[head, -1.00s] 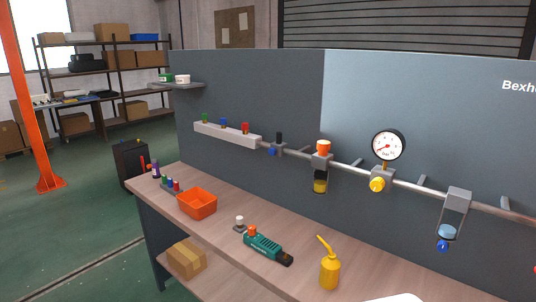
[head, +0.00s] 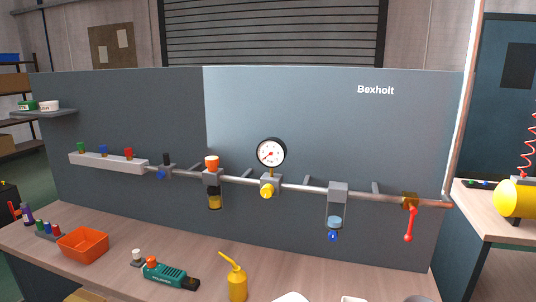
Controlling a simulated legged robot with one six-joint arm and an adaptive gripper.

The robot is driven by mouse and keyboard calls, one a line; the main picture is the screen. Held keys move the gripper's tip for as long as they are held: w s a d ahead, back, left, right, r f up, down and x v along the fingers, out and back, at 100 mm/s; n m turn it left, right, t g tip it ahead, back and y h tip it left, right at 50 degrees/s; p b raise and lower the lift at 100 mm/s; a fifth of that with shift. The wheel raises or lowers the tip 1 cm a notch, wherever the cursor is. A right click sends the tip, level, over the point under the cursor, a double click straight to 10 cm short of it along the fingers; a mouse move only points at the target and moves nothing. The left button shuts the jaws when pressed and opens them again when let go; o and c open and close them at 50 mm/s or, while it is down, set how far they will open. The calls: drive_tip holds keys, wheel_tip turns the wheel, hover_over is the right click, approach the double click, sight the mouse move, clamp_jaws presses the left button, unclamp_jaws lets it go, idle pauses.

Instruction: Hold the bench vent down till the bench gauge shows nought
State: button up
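The bench gauge (head: 270,152) is a round white dial with a black rim, above the pipe along the grey-blue panel. Its red needle points to the lower left; the figures are too small to read. A yellow knob (head: 267,191) sits below it. No part is labelled as the vent, so I cannot tell which it is. A small fitting with a black top (head: 167,158) and a blue part sits on the pipe at left. A blue knob (head: 333,236) hangs under the clear bowl (head: 335,221) right of the gauge. My gripper is not clearly in view.
A red lever (head: 409,225) hangs at the pipe's right end. On the wooden bench (head: 110,275) are an orange bin (head: 83,244), a green tool (head: 165,275) and a yellow oil can (head: 236,280). Pale shapes at the bottom edge are cut off. A yellow tank (head: 515,198) stands at right.

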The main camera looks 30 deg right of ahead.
clamp_jaws()
idle(1.3)
